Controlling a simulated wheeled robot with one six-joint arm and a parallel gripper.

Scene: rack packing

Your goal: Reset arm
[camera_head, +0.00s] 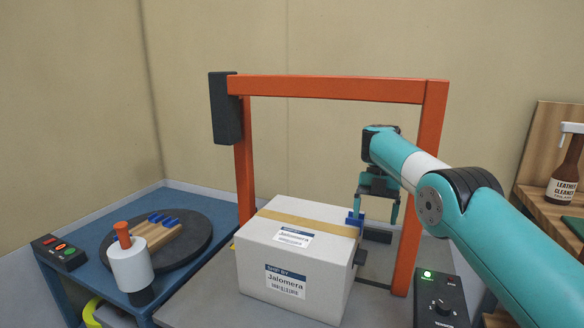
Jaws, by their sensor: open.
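My gripper (378,208) hangs at the end of my teal arm, pointing down. It is behind and to the right of a white cardboard box, with its fingers apart and nothing seen between them. The closed box (254,264) stands on a grey surface under an orange frame. It has a tan tape strip and labels, one reading "Jalomera". I cannot tell whether the left finger touches the box or only overlaps it in this view.
The orange frame (335,88) spans over the box, its right post close to my arm. A blue table (192,199) with a dark round disc (198,235) stands left. A control box (440,300) is at front right. A brown bottle (567,172) stands on a wooden shelf at right.

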